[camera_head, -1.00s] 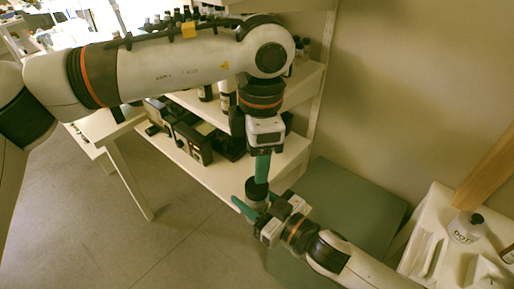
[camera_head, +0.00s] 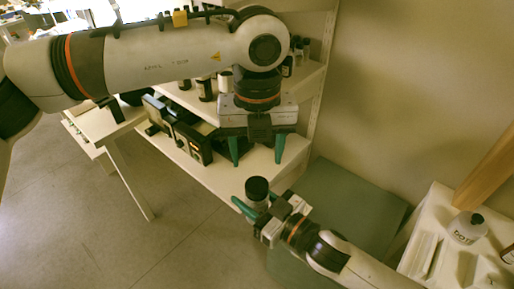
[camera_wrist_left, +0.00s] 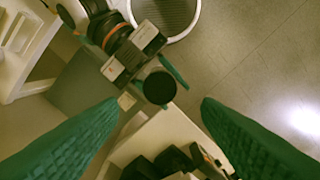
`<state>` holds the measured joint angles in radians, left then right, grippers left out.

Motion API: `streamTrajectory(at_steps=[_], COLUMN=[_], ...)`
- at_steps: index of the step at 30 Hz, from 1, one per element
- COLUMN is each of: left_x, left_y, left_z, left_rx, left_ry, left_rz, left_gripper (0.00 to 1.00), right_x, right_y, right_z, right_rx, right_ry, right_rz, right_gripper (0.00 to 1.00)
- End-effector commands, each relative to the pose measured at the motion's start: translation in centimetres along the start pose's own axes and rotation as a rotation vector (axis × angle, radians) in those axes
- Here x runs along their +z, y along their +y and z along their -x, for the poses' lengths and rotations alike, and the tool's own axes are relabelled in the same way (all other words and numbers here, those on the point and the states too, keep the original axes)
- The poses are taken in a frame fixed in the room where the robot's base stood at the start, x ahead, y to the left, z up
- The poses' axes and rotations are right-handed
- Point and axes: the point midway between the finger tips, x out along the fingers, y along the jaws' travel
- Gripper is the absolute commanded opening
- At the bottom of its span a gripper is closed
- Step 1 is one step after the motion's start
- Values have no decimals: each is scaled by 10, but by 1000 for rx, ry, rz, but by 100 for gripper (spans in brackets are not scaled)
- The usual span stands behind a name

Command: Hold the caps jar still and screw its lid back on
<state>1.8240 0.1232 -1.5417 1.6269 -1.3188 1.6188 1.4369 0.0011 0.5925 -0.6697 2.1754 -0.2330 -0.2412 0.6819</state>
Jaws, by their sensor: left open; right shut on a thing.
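The caps jar (camera_head: 258,203) is upright in my right gripper (camera_head: 254,209), which is shut around its body. Its dark round lid (camera_head: 257,187) sits on top; I cannot tell how tightly. In the left wrist view the lid (camera_wrist_left: 160,87) is a black disc seen from above. My left gripper (camera_head: 256,158) is open and empty, fingers pointing down, above the lid and apart from it. Its green fingers (camera_wrist_left: 157,108) show wide apart in the left wrist view.
A white shelf unit (camera_head: 215,178) with bottles and dark boxes (camera_head: 192,143) stands behind the grippers. A grey-green block (camera_head: 350,200) lies under my right arm. A white table (camera_head: 433,215) with a labelled bottle (camera_head: 467,228) is at right. Open floor lies left.

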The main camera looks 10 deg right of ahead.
Motion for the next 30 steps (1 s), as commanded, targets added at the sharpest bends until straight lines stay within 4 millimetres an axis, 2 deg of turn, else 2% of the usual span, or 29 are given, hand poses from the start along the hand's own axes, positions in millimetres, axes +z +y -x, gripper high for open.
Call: streamTrajectory(at_steps=[8, 18, 22, 30], left_x=[0, 0, 0, 0], left_y=[0, 0, 0, 0], left_z=[-8, -59, -72, -80], left_rx=[-1, -1, 0, 0], left_ry=[-3, -3, -2, 0], left_rz=[-2, -2, -2, -3], left_gripper=[59, 59, 59, 59], right_x=[0, 0, 0, 0], right_y=[0, 0, 0, 0], right_z=[0, 0, 0, 0], right_rx=[0, 0, 0, 0], right_ry=[-1, -1, -1, -1], right_rz=[0, 0, 0, 0], right_gripper=[0, 0, 0, 0])
